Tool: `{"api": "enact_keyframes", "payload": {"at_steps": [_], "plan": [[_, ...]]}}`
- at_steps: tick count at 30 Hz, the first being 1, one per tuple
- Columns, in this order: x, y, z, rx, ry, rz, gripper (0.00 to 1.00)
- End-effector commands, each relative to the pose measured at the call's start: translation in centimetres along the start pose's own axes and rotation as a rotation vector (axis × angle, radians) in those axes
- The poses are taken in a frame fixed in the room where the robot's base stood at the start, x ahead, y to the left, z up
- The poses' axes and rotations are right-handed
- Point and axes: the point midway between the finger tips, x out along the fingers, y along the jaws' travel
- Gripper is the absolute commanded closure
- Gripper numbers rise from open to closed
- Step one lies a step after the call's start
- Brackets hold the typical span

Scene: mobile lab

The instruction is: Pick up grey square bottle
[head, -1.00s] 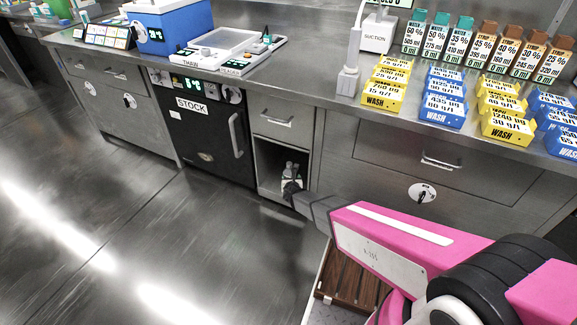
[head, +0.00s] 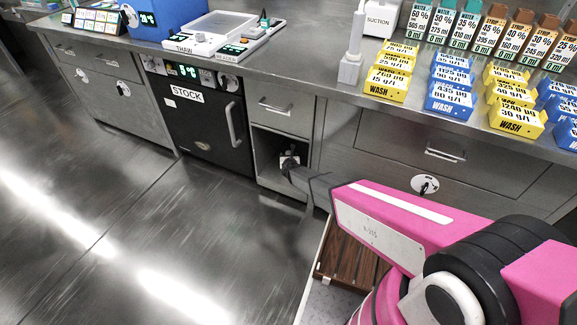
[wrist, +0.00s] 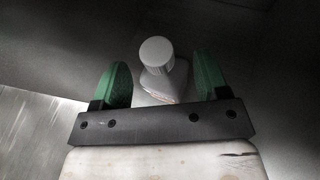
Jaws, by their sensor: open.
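A grey square bottle with a ribbed round cap (wrist: 157,52) stands between the two green fingers of my gripper (wrist: 160,72) in the wrist view. The fingers are open, with a gap visible on each side of the bottle. In the head view, my arm reaches into an open cubby (head: 268,150) under the counter. A small pale part of the bottle (head: 289,158) shows there; the gripper hides the rest.
The cubby has close walls, with a drawer (head: 283,107) above and the black STOCK unit (head: 200,120) at its left. The counter above holds yellow WASH boxes (head: 388,82), blue boxes (head: 451,98) and a thaw device (head: 215,40). The floor in front is clear.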

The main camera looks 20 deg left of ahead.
Motion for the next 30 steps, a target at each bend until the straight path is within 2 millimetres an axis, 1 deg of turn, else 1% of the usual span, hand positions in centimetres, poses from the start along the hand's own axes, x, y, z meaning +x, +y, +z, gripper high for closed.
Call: {"api": "enact_keyframes", "payload": {"at_steps": [1, 6, 9, 14, 17, 18, 20, 21, 30], "plan": [[1.1, 0.1, -0.1, 0.0, 0.0, 0.0, 0.32], [3.3, 0.1, -0.2, 0.0, 0.0, 0.0, 0.32], [3.6, 0.1, -0.1, 0.0, 0.001, 0.0, 0.32], [3.5, 0.1, -0.1, 0.0, 0.001, 0.0, 0.32], [3.5, 0.1, -0.1, 0.0, 0.001, 0.0, 0.61], [3.5, 0.1, -0.1, 0.0, 0.001, 0.0, 0.74], [3.5, 0.1, -0.1, 0.0, 0.001, 0.0, 0.94], [3.5, 0.1, -0.2, 0.0, 0.001, 0.0, 1.0], [3.5, 0.1, -0.3, 0.001, 0.003, 0.001, 1.0]]}}
